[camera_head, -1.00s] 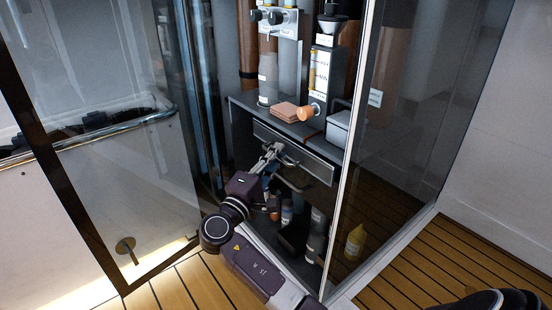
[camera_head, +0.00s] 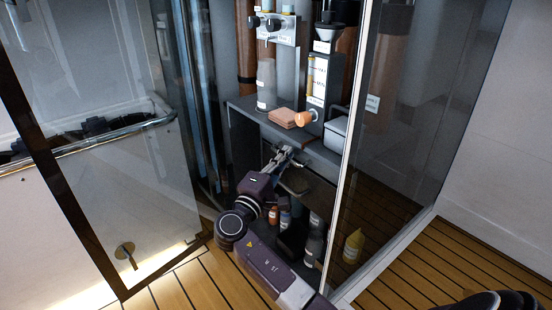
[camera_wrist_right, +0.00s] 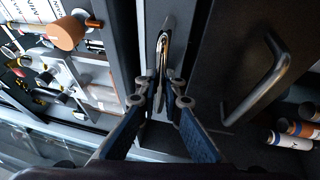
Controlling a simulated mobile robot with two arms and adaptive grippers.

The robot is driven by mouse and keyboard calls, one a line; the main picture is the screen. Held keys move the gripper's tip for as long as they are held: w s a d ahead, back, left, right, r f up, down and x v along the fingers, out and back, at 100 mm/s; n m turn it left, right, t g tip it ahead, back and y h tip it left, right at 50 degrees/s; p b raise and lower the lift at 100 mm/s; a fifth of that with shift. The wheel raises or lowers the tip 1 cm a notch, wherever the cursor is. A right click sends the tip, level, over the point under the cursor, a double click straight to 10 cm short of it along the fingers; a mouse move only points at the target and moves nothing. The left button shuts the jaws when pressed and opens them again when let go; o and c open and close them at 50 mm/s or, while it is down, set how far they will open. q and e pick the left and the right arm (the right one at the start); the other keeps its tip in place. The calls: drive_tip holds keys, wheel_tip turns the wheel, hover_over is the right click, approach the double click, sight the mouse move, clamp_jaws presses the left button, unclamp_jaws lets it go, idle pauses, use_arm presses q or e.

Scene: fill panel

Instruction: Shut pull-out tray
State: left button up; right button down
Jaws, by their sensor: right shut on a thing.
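The pull-out tray's dark front (camera_wrist_right: 150,60) shows in the right wrist view, under the counter edge, with a metal bar handle (camera_wrist_right: 163,45) on it. My right gripper (camera_wrist_right: 162,98) is shut on this handle, its fingertips at the handle's near end. In the head view my right gripper (camera_head: 284,156) reaches into the cabinet just below the countertop. The tray front is dim there and partly hidden by the gripper, so I cannot tell how far out it stands. My left gripper is not in view.
A second handle (camera_wrist_right: 262,82) stands on a dark panel beside it. The countertop (camera_head: 240,103) holds coasters (camera_head: 290,117), a bottle (camera_head: 266,85) and an orange-capped machine (camera_head: 318,75). Several bottles (camera_head: 314,240) stand below. Glass panels (camera_head: 385,150) flank the cabinet; wooden floor lies in front.

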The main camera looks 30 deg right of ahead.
drive_tip(key=shift+d, duration=0.35)
drive_tip(key=c, duration=2.3)
unclamp_jaws()
drive_tip(key=v, duration=1.2)
